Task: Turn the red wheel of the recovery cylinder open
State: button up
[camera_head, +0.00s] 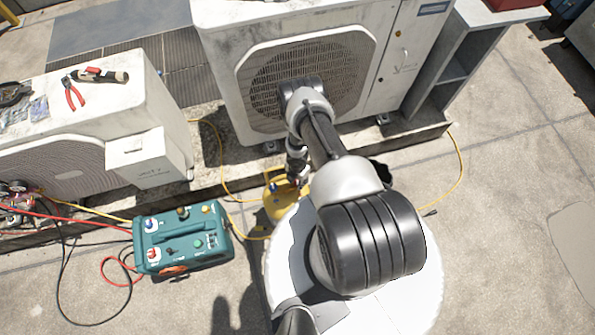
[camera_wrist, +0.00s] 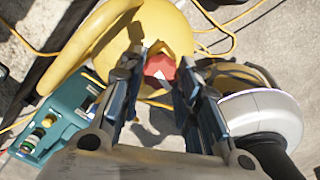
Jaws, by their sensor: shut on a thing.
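The recovery cylinder (camera_head: 276,205) is yellow and stands on the ground beside my base, partly hidden by my arm in the head view. In the wrist view its yellow top (camera_wrist: 172,30) and curved yellow guard (camera_wrist: 92,40) fill the upper middle. The red wheel (camera_wrist: 160,68) shows between my fingers near the cylinder's top. My gripper (camera_wrist: 160,75) is shut on the red wheel, with one finger on each side of it. In the head view my gripper is over the cylinder, and the wheel is mostly hidden there.
A teal recovery machine (camera_head: 183,240) with hoses stands left of the cylinder. A large condenser (camera_head: 305,75) stands behind on a concrete curb, and another condenser (camera_head: 75,160) at left carries red pliers (camera_head: 73,92). Yellow hoses (camera_head: 458,170) cross the ground. Open floor lies at right.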

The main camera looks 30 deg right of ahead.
jog(key=shift+n, duration=0.4)
jog(key=o, duration=1.1)
jog(key=shift+c, duration=0.2)
